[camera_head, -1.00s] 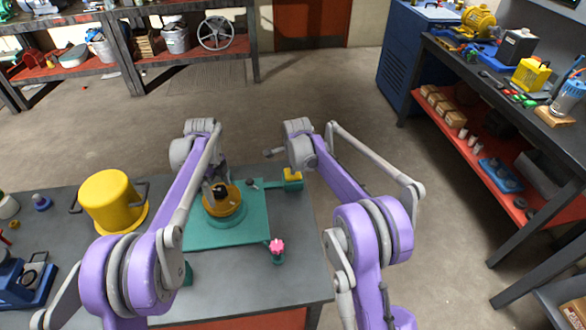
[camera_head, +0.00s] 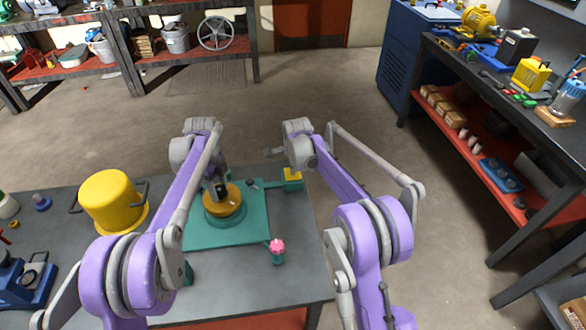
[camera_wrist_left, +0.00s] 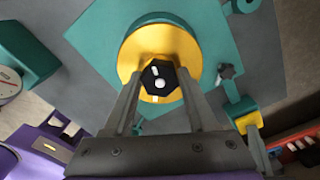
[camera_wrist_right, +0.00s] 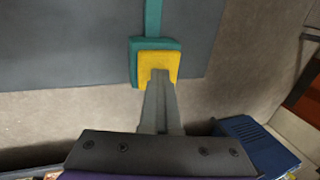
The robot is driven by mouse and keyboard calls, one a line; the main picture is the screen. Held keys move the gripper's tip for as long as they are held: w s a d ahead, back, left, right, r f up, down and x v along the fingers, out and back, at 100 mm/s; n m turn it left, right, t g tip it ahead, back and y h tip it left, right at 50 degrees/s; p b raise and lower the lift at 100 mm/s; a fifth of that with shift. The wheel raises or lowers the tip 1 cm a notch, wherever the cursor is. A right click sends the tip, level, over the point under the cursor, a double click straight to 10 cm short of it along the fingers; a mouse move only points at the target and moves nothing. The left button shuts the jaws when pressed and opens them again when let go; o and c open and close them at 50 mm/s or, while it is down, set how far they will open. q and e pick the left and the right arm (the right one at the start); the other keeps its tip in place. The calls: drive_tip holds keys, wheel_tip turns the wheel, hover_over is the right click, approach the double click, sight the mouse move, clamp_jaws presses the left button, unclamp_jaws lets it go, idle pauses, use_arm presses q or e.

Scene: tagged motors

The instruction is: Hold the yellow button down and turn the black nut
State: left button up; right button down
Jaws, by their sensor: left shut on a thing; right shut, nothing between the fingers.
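The black nut (camera_wrist_left: 158,76) sits at the centre of a yellow disc (camera_wrist_left: 178,50) on a round teal base. In the left wrist view, the fingers of my left gripper (camera_wrist_left: 160,80) are on either side of the nut, shut on it. In the head view, my left gripper (camera_head: 217,193) stands over the yellow disc (camera_head: 222,204) and hides the nut. The yellow button (camera_wrist_right: 158,62) is on a teal block (camera_wrist_right: 136,48); it also shows in the head view (camera_head: 292,173). My right gripper (camera_wrist_right: 160,73) is shut and empty, its tips over the button. I cannot tell how far the button is pressed.
The teal base plate (camera_head: 255,225) lies on the grey table (camera_head: 305,250). A pink star knob (camera_head: 277,246) stands at its front right corner. A yellow pot (camera_head: 108,200) stands to the left. A side bench (camera_head: 460,60) with machines is at the right, beyond open floor.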

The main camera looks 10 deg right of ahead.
use_arm(q)
drive_tip(key=n, duration=1)
drive_tip(key=shift+c, duration=0.4)
drive_tip(key=n, duration=0.4)
drive_tip(key=shift+n, duration=0.4)
